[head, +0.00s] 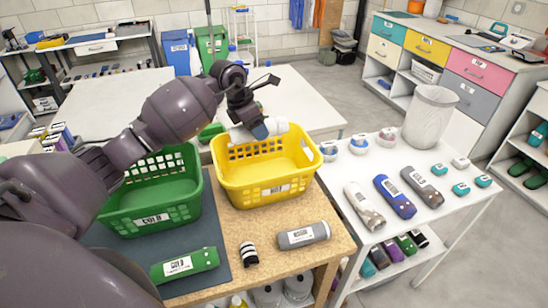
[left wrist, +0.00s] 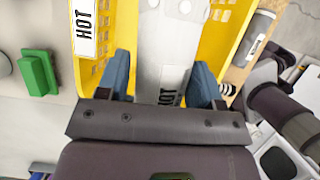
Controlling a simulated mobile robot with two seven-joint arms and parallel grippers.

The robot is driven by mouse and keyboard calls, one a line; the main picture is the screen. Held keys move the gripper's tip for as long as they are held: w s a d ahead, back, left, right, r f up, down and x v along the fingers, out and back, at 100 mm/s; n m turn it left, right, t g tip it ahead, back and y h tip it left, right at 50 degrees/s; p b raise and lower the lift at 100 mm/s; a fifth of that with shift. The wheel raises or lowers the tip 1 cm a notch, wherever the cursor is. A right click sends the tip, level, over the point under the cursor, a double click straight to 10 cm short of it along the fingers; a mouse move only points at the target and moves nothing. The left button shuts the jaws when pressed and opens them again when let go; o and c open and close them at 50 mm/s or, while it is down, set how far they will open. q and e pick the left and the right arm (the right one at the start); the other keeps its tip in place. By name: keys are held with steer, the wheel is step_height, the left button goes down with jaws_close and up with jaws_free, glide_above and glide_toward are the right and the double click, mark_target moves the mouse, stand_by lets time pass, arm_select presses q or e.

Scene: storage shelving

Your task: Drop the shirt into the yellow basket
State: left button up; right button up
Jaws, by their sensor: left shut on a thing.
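The shirt (head: 240,134) is a white-grey roll, held level at the far rim of the yellow basket (head: 262,195) in the head view. The basket carries a HOT label and its visible inside is empty. My left gripper (head: 260,131) is shut on the shirt above the basket's back side. In the left wrist view the shirt (left wrist: 165,50), with a HOT label, lies between the two blue fingers, with the yellow basket (left wrist: 232,25) behind it. Part of the shirt is hidden by the gripper. My right gripper is out of view.
A green COLD basket (head: 152,218) stands left of the yellow one. A green roll (head: 185,264), a striped roll (head: 249,254) and a grey roll (head: 303,235) lie in front. A white side table (head: 425,222) at right holds several rolls.

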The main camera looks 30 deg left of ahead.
arm_select(q)
steer(key=shift+w+f, duration=0.1)
steer(key=shift+f, duration=0.2)
steer(key=f+b, duration=0.2)
steer(key=f, duration=0.3)
steer(key=shift+s+f+b, duration=0.15)
steer(key=shift+s+b, duration=0.05)
steer(key=shift+b, duration=0.2)
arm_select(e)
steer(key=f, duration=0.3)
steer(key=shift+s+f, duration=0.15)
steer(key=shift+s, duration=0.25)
arm_select(q)
steer(key=o, duration=1.1)
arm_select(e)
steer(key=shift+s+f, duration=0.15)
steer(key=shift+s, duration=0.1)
